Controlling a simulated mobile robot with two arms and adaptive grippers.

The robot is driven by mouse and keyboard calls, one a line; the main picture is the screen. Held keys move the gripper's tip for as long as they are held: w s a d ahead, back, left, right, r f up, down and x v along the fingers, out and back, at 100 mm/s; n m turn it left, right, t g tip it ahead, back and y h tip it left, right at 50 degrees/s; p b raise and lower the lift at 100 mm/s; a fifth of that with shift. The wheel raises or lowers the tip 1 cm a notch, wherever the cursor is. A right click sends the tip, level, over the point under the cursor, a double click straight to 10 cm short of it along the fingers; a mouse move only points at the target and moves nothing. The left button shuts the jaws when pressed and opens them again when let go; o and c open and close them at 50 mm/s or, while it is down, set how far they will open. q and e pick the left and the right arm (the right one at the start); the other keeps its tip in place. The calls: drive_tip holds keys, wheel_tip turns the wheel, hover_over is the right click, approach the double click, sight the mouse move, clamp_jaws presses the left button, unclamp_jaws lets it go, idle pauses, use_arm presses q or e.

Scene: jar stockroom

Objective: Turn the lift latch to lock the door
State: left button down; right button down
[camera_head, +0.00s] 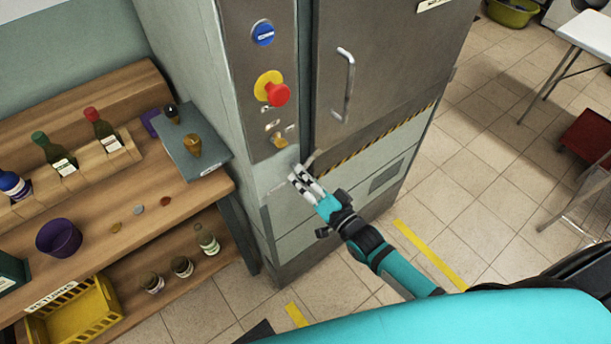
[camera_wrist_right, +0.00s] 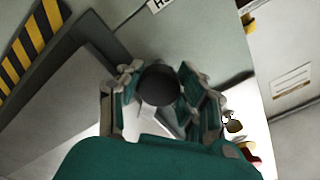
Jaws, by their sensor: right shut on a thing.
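The lift door (camera_head: 385,70) is a grey metal panel, flush in its frame and seemingly closed, with a vertical handle (camera_head: 346,85). My right gripper (camera_head: 303,178) is at the door's lower left corner, beside the panel edge. In the right wrist view my right gripper (camera_wrist_right: 160,92) has its fingers on both sides of a dark round knob (camera_wrist_right: 158,86), apparently the lift latch, and is shut on it. A short pale bar (camera_head: 308,160) shows just above the fingertips in the head view. The latch's exact angle is hidden by the fingers. My left gripper is out of view.
A wooden shelf (camera_head: 170,215) with bottles stands at left.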

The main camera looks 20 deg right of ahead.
drive_tip(key=m, duration=0.4)
drive_tip(key=shift+m, duration=0.3)
drive_tip(key=shift+m+b, duration=0.6)
drive_tip(key=shift+m, duration=0.9)
drive_tip(key=c, duration=0.8)
unclamp_jaws()
drive_tip(key=shift+s, duration=0.1)
drive_tip(key=v, duration=1.2)
drive_tip(key=shift+r, duration=0.1)
